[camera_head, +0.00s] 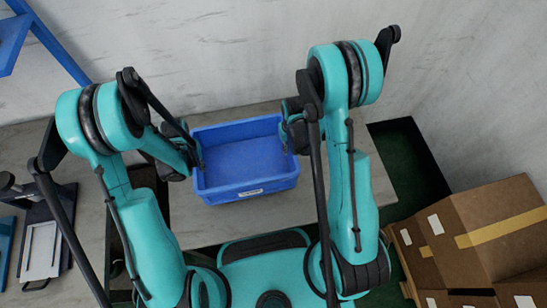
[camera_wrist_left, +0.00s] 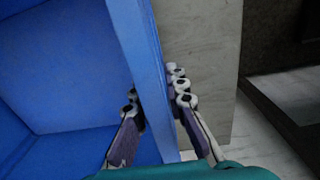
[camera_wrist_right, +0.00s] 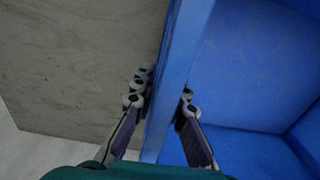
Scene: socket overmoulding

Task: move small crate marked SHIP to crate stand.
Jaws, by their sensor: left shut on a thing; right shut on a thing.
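The small blue crate (camera_head: 240,163) is in the middle of the head view, with a small white label (camera_head: 250,193) on its near wall; the writing is too small to read. The crate looks empty. My left gripper (camera_head: 197,163) is shut on the crate's left wall, one finger inside and one outside, as the left wrist view (camera_wrist_left: 155,108) shows. My right gripper (camera_head: 290,140) is shut on the right wall in the same way, seen in the right wrist view (camera_wrist_right: 162,100). I cannot tell whether the crate touches the surface under it.
A pale worktop (camera_head: 215,225) lies under and around the crate, against a grey wall (camera_head: 220,50). Brown cardboard boxes (camera_head: 470,235) are stacked at the lower right. A blue frame (camera_head: 50,40) stands at the upper left. A black-and-white device (camera_head: 42,245) sits at the left.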

